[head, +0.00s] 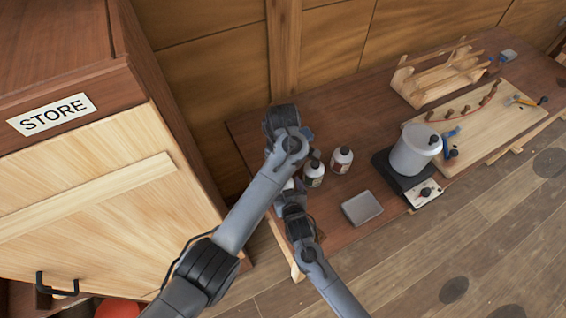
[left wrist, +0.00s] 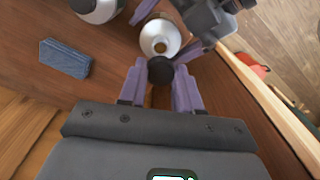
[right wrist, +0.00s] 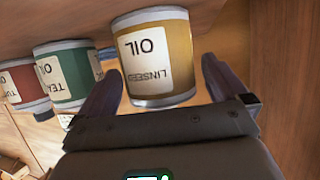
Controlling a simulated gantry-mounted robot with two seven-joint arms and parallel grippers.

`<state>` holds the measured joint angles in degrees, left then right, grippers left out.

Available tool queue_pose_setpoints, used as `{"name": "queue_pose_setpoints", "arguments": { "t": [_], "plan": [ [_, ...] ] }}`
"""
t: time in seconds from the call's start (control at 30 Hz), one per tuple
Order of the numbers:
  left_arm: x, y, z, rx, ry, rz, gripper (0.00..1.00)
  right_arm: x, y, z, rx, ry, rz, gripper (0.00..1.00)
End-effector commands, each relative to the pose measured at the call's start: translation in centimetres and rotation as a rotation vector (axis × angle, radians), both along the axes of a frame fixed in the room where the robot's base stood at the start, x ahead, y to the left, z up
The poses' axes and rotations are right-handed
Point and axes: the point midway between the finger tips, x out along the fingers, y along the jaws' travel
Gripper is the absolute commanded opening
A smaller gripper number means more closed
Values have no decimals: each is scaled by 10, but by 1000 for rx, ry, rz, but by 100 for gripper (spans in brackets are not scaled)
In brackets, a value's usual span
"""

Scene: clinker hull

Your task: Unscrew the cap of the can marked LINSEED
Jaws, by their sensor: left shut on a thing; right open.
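The can marked LINSEED (right wrist: 158,62) has an ochre label and stands between the fingers of my right gripper (right wrist: 164,84). These fingers are open, with a gap showing on the right side. In the left wrist view, the can's top (left wrist: 160,36) shows a bare, brass-coloured opening. My left gripper (left wrist: 159,76) is shut on the black cap (left wrist: 160,69). The cap is off to the side of the opening in that view and appears clear of it; its exact height is unclear. In the head view, my arms largely hide the can and both gripper tips.
A green-labelled TEAK can (right wrist: 68,78) and a red-labelled can (right wrist: 22,82) stand close by. A grey tray (head: 362,208), a pot (head: 414,152) on a dark burner and a wooden rack (head: 440,77) stand further right.

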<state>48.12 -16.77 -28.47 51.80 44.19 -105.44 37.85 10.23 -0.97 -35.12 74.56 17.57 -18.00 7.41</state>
Motion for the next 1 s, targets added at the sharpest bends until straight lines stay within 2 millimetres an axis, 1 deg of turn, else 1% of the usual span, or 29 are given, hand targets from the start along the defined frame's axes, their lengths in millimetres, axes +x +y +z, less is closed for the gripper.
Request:
{"name": "queue_pose_setpoints", "arguments": {
  "t": [0.4, 0.6, 0.7, 0.87, 1.0],
  "plan": [
    [0, 0, 8, 0, 0, 0, 0, -62, -16, 26, 0, 2, 1, 100],
    [0, 0, 9, 0, 0, 0, 0, -86, -22, 36, -1, 1, 0, 100],
    [0, 0, 9, 0, 0, 0, 0, -92, -24, 39, -1, 2, 0, 100],
    [0, 0, 9, 0, 0, -13, 0, -97, -25, 41, -1, 2, 0, 100],
    [2, 0, 10, 0, 0, -69, 0, -99, -26, 36, -8, 26, 1, 100]
  ]
}}
